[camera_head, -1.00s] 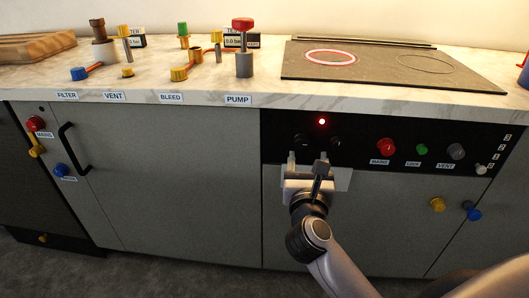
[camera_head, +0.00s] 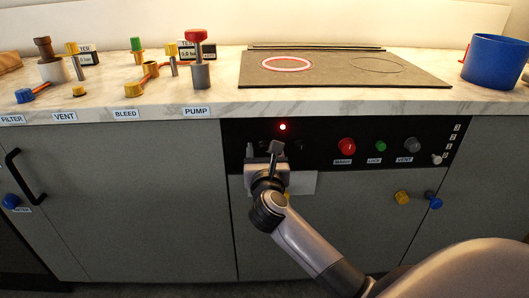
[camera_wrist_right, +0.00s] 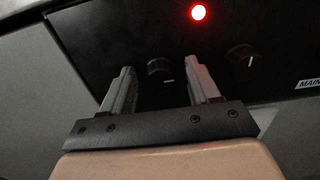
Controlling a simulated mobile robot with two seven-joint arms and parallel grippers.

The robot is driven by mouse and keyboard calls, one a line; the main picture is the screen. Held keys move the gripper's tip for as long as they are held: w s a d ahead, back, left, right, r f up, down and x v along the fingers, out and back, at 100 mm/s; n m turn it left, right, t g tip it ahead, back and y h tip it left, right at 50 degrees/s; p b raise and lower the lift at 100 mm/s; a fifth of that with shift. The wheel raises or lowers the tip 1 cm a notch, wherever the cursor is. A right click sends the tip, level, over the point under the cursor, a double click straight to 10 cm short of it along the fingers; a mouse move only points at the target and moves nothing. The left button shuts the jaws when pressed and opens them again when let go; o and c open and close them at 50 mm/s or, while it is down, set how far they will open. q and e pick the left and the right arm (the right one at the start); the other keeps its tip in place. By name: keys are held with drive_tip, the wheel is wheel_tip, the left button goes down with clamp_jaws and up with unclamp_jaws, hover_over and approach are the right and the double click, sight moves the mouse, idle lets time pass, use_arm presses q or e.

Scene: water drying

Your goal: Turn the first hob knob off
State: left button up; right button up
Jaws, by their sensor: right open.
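The black hob panel (camera_head: 320,142) carries a lit red lamp (camera_head: 283,127), which also shows in the wrist view (camera_wrist_right: 198,12). My right gripper (camera_head: 262,149) is in front of the panel, open and empty. In the wrist view the first hob knob (camera_wrist_right: 160,69), small and black with a pale mark, shows between the fingers of the gripper (camera_wrist_right: 160,78). I cannot tell whether the fingers touch it. A second black knob (camera_wrist_right: 240,59) is right of the fingers. In the head view the gripper mostly hides the first knob. My left gripper is not in view.
The left hob ring (camera_head: 287,64) glows red. Right along the panel are the red MAINS knob (camera_head: 346,146), a green knob (camera_head: 381,146) and a grey VENT knob (camera_head: 412,145). A blue pot (camera_head: 494,62) stands right of the hob. Valves and a red-topped pump (camera_head: 200,70) stand left.

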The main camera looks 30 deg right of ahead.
drive_tip(key=c, duration=1.1)
drive_tip(key=shift+o, duration=0.3)
